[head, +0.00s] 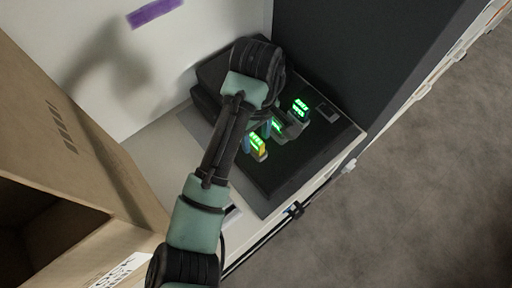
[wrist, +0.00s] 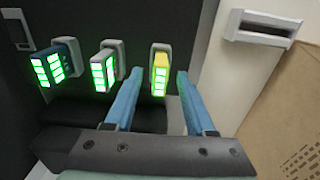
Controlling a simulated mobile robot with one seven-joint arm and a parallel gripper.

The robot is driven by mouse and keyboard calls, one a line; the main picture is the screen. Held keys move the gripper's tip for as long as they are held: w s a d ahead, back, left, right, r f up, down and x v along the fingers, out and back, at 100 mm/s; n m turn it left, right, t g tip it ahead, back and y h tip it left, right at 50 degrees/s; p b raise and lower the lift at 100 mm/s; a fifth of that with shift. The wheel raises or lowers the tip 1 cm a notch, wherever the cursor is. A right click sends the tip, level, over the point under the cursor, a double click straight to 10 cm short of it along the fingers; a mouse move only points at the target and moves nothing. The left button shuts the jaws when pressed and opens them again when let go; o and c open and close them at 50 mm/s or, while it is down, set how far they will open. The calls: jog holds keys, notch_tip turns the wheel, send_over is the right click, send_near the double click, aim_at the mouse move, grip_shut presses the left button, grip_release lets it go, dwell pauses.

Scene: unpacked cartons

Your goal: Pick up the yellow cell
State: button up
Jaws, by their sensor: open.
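The yellow cell (head: 259,145) has a glowing green face and sits at the left end of a row on a black unit (head: 290,165). In the wrist view the yellow cell (wrist: 160,74) is at the right end of the row, in a grey holder. My gripper (wrist: 155,80) has blue fingers, open and empty, with one finger on each side of the yellow cell in the picture. I cannot tell whether they touch it. In the head view my gripper (head: 257,132) is partly hidden by my arm.
A cardboard carton (head: 85,130) is at the left. A pale wall (head: 170,60) and a dark panel (head: 360,50) rise behind. Open floor (head: 430,190) lies to the right.

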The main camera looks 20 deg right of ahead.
jog(key=shift+f, duration=0.35)
grip_shut()
dwell(1.2)
